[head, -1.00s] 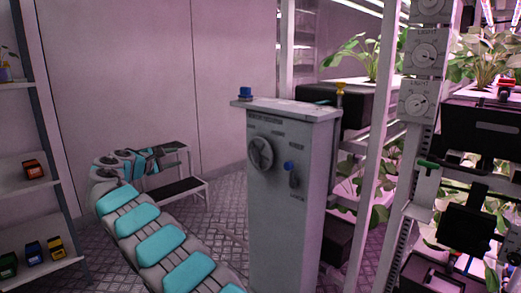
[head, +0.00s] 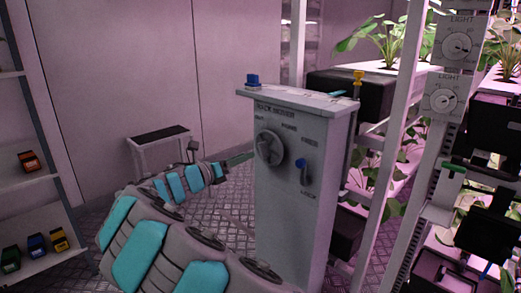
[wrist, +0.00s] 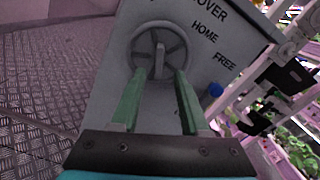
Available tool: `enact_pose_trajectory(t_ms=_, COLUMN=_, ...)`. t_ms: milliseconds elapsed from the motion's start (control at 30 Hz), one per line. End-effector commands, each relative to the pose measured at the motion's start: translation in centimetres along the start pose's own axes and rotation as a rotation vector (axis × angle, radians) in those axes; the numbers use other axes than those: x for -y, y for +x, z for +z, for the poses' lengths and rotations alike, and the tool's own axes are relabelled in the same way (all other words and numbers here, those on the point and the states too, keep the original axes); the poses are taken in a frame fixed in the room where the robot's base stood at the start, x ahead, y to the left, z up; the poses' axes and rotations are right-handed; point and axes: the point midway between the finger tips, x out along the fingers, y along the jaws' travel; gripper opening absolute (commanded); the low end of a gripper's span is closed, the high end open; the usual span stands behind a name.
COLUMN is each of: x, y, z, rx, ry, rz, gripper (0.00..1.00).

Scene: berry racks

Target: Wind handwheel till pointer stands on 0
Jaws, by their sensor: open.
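The grey spoked handwheel (head: 269,148) is on the front of a grey cabinet (head: 290,220) labelled as a rack mover. In the wrist view the handwheel (wrist: 176,32) is straight ahead, with a grey bar (wrist: 159,60) standing out from it. My gripper (wrist: 160,72) is open, its two green fingers pointing at the wheel, one on each side of the bar. Whether they touch it I cannot tell. In the head view my gripper (head: 242,158) reaches in from the left, near the wheel's left side. I cannot make out a pointer or a 0 mark.
A blue-knobbed lever (head: 304,168) sits right of the wheel, between FREE and LOCK. A blue knob (head: 253,80) is on the cabinet's top. Plant racks (head: 395,150) with light dials stand right.

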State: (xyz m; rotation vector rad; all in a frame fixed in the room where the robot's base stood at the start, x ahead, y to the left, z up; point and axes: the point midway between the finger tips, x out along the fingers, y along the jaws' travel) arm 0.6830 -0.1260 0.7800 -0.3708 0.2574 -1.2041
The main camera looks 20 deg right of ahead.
Motion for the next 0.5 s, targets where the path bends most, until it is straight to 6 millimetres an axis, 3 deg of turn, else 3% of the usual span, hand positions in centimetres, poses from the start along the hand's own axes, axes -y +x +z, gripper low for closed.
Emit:
enact_pose_trajectory(t_ms=300, x=0.0, y=4.9, z=-0.2, rx=-0.004, ry=0.002, rz=-0.002, gripper=0.45)
enact_pose_trajectory(t_ms=500, x=0.0, y=6.6, z=-0.1, rx=-0.002, ry=0.003, rz=-0.001, gripper=0.45)
